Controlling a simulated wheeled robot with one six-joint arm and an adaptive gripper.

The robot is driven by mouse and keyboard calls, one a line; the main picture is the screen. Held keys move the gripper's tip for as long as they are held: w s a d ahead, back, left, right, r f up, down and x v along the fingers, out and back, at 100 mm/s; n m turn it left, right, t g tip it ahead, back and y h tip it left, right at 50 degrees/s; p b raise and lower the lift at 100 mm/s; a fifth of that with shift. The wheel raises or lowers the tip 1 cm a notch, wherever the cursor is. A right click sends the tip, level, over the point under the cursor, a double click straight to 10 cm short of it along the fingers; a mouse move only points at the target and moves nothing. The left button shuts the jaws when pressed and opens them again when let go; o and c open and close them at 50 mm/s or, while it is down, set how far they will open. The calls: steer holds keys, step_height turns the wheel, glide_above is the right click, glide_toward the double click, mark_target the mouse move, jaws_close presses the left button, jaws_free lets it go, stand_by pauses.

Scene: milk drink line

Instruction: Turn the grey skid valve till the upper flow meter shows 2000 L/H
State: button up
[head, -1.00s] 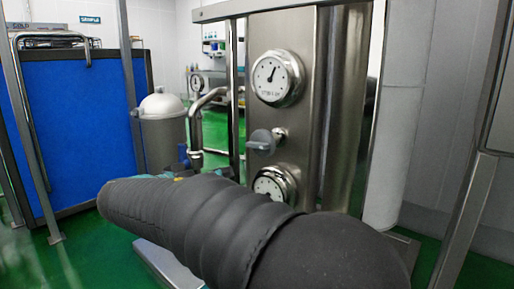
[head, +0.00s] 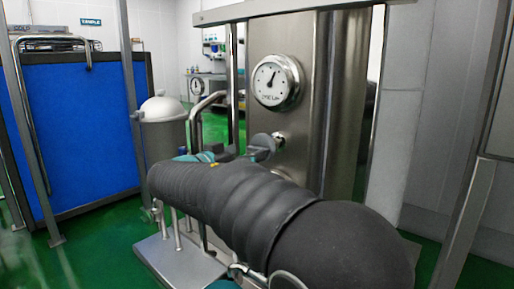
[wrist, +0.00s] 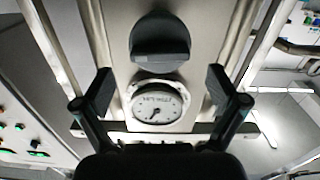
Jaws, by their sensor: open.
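The grey skid valve (head: 264,143) sits on the steel panel below the upper flow meter (head: 271,82). The meter has a white round dial, and its needle points up and slightly right; I cannot read its numbers. In the wrist view, which is upside down, the valve's dark grey knob (wrist: 160,42) is at top centre with its grip bar across the picture. The upper meter (wrist: 158,108) lies below it. My gripper (wrist: 160,76) is open and empty, its fingers spread left and right, with the knob beyond and above them in the picture. The lower meter is hidden behind my arm.
A blue panel (head: 75,130) in a dark frame stands at the left. A grey canister with a white lid (head: 162,107) and bent steel pipes (head: 205,103) stand left of the steel panel. Green floor shows between them.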

mark_target(255, 149)
steer(key=shift+x, duration=2.3)
steer(key=c, duration=1)
